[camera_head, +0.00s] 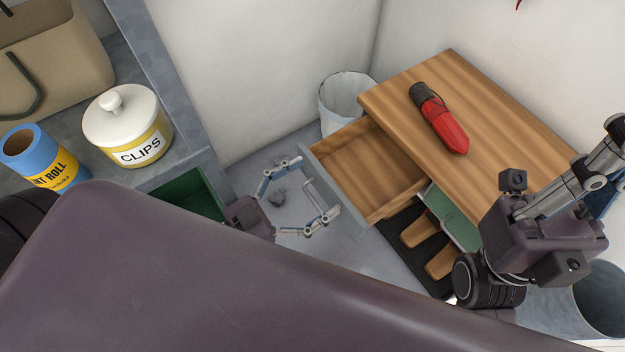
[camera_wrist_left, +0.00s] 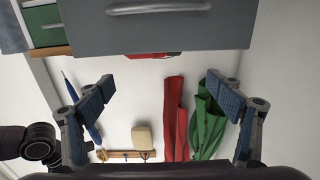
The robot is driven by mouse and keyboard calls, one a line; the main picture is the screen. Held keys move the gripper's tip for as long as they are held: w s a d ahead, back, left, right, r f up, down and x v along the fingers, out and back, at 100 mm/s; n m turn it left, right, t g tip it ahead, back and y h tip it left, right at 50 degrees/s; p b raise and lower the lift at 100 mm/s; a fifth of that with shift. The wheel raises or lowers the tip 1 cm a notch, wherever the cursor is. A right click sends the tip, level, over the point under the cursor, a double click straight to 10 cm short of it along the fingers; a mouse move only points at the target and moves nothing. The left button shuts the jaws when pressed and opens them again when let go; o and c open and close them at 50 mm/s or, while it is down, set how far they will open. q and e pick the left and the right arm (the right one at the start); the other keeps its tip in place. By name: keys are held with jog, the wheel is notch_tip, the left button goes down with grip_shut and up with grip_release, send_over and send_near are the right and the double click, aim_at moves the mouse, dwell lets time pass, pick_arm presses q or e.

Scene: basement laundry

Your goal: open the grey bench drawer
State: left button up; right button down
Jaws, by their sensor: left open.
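The grey bench drawer (camera_head: 330,197) stands pulled out of the wooden bench, its empty wooden inside showing in the head view. Its flat grey front (camera_wrist_left: 200,32) and curved metal handle (camera_wrist_left: 158,8) fill the top of the left wrist view. My left gripper (camera_head: 314,188) is open in front of the drawer front, with its fingers spread around the handle's place in the head view. In the left wrist view, the handle lies above the spread fingertips (camera_wrist_left: 160,95), and nothing is gripped. My right gripper (camera_head: 590,180) shows partly at the right; its jaw opening is unclear.
A red-and-black object (camera_head: 440,118) lies on the bench top (camera_head: 485,115). A white-lined bin (camera_head: 345,98) stands behind the drawer. A clips jar (camera_head: 127,125) and blue roll (camera_head: 40,158) stand on the left counter. Green and red cloths (camera_wrist_left: 175,120) hang beyond.

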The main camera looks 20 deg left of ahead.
pick_arm(q)
jog(key=shift+r, duration=0.9)
jog(key=shift+s, duration=0.1)
